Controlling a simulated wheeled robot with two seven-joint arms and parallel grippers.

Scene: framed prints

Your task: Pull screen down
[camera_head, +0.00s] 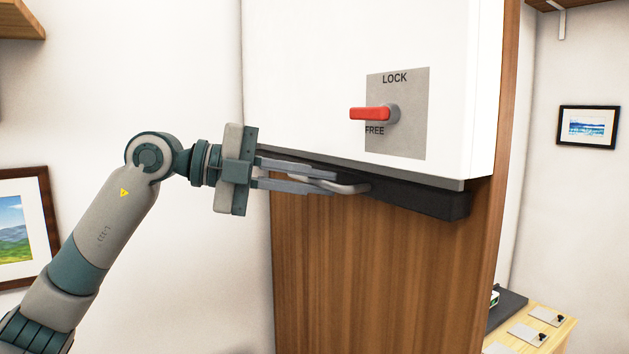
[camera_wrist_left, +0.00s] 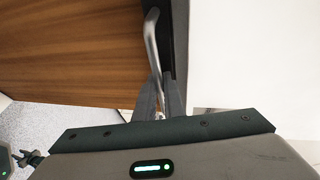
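The screen's white housing (camera_head: 330,70) hangs on a wooden panel (camera_head: 370,265). A dark bar (camera_head: 432,200) runs along its underside, with a curved grey metal handle (camera_head: 352,188). The handle also shows in the left wrist view (camera_wrist_left: 151,38). My left gripper (camera_head: 335,184) reaches in from the left, its two fingers on either side of the handle with little gap, seemingly shut on it. The fingers hide part of the handle. A red lever (camera_head: 370,113) on a grey plate points left, between the LOCK and FREE labels, nearer FREE.
A framed landscape (camera_head: 20,228) hangs at the left and a small framed print (camera_head: 588,127) at the right. A wooden table (camera_head: 550,335) with small plates stands at the lower right. The panel below the bar is clear.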

